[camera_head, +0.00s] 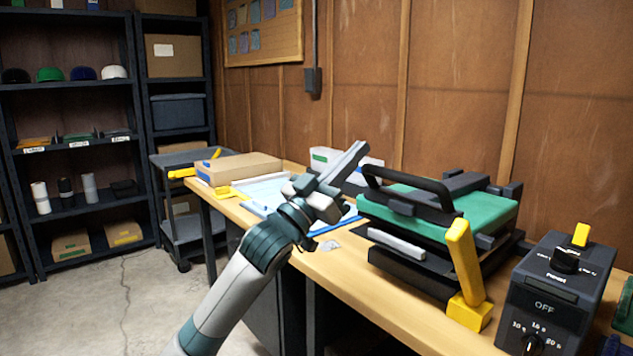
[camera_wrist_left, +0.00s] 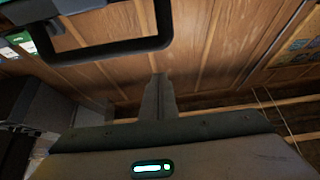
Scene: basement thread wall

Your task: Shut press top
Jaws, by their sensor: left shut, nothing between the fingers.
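The press stands on the wooden bench, with a green top (camera_head: 483,212), a black handle (camera_head: 408,183) at its front left and a yellow lever (camera_head: 465,262) on its right side. A dark gap shows between the top and the black base (camera_head: 408,268); I cannot tell the exact angle of the top. My left gripper (camera_head: 357,155) is shut and empty, pointing up and right, just left of the handle in the head view. In the left wrist view the shut fingers (camera_wrist_left: 160,90) point at the wall, and the handle (camera_wrist_left: 115,49) loops above them, apart in the picture. My right gripper is out of view.
A dark control box (camera_head: 550,298) with dials stands right of the press. A cardboard box (camera_head: 238,168) and blue-edged papers (camera_head: 263,190) lie on the bench at left. Shelves (camera_head: 75,145) and a cart (camera_head: 186,228) stand beyond open floor.

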